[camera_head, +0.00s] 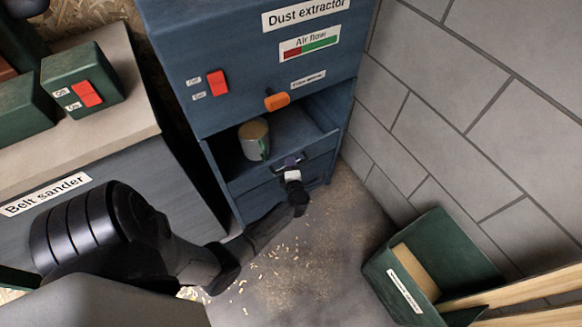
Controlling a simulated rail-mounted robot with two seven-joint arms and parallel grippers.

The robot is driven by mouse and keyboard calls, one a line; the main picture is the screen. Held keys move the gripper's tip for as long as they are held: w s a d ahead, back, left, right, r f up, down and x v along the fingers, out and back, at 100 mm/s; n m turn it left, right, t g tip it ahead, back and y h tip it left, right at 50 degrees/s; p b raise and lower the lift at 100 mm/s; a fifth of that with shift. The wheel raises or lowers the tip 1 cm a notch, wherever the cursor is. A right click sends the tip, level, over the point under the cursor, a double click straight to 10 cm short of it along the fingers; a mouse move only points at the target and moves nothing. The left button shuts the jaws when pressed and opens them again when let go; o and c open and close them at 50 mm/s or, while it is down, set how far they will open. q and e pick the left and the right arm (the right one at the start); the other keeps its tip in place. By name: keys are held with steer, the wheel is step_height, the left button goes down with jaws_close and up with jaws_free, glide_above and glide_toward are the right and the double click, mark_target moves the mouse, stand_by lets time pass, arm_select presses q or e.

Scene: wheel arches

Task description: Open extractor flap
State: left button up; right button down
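The blue dust extractor (240,48) stands at the top centre. An orange knob (277,101) sits above the opening. My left arm comes in from the left, and my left gripper (291,164) is at the flap's handle. My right gripper does not show.
The belt sander (100,140) stands on the left with a green switch box (84,80). A grey block wall (480,110) closes the right side. A green bin (440,245) with wooden boards stands at the lower right. Wood chips lie on the open floor (310,270).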

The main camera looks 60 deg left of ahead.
arm_select(q)
steer(key=shift+c, duration=0.2)
jaws_close()
stand_by(0.4)
